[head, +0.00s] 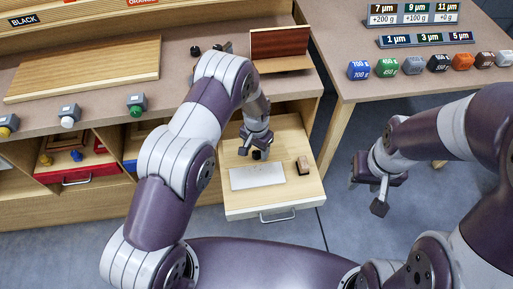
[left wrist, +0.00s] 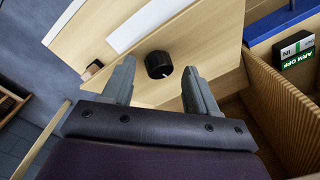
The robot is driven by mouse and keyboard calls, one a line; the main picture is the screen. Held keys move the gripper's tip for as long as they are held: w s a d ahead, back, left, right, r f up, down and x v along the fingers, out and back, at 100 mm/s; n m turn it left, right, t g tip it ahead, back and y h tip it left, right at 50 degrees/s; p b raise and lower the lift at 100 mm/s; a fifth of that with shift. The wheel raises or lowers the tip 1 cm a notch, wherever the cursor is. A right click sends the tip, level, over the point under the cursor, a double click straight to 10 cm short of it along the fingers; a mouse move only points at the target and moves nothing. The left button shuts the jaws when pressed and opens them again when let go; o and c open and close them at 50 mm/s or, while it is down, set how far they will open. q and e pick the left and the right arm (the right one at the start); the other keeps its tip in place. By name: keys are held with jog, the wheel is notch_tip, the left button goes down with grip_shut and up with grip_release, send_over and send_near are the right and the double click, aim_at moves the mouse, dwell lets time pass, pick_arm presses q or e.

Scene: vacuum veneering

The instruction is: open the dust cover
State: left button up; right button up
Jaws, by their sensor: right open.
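A pale wooden drawer-like panel (head: 236,205) with a metal handle on its front juts out below the bench; it also shows in the left wrist view (left wrist: 205,38). A black round knob (left wrist: 158,65) stands on its surface. I cannot tell for sure which part is the dust cover. My left gripper (head: 257,148) is above the panel, pointing down. In the left wrist view its two fingers (left wrist: 160,88) are apart, with the knob showing between their tips; no contact is clear. My right gripper (head: 370,188) is open and empty, over the floor at the right.
A white plate (head: 257,177) and a small brown block (head: 303,165) lie on the panel. A red-brown board (head: 279,44) stands on the bench top. Coloured weights (head: 387,67) line the right table. A red drawer (head: 78,172) is at the left.

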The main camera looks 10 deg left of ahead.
pick_arm(q)
notch_tip(320, 180, up, 13)
jog(key=b, duration=0.1)
jog(key=shift+f, duration=0.15)
